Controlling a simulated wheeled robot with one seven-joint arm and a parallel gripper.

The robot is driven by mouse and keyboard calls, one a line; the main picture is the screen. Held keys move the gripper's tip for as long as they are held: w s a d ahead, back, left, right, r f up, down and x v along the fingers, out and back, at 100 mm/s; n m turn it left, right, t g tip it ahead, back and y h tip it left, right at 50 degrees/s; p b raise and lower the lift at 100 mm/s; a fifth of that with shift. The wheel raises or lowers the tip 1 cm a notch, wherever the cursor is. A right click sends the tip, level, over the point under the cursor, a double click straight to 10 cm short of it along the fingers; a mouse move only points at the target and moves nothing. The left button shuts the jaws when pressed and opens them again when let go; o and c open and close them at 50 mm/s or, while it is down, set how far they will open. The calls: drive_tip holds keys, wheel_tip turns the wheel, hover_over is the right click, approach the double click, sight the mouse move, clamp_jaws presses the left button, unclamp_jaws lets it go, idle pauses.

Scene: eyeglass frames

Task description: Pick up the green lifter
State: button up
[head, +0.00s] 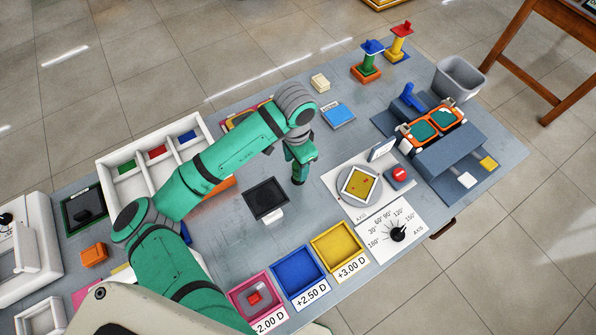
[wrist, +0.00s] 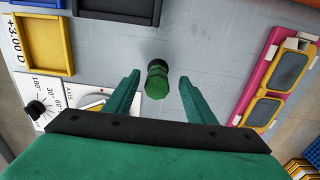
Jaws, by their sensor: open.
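The green lifter (wrist: 157,80) is a dark green, ridged cylinder in the wrist view. It appears to stand upright on the grey table, seen nearly end-on. My gripper (wrist: 158,88) is open, with one finger on each side of the lifter and a visible gap to both. In the head view my gripper (head: 299,160) points down over the middle of the table. There its green parts and the lifter are hard to tell apart.
A black tray (head: 265,198) is near my gripper. Pink, blue and yellow bins (head: 338,243) line the front edge. Blue-topped (head: 372,47) and red-topped (head: 402,28) stands are at the back.

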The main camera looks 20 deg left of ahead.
drive_tip(key=shift+w+d+f, duration=0.1)
drive_tip(key=shift+d+f, duration=0.1)
drive_tip(key=shift+f, duration=1.1)
drive_tip(key=shift+w+d+f, duration=0.1)
drive_tip(key=shift+d+f, duration=0.05)
drive_tip(key=shift+f, duration=1.15)
drive_tip(key=c, duration=1.2)
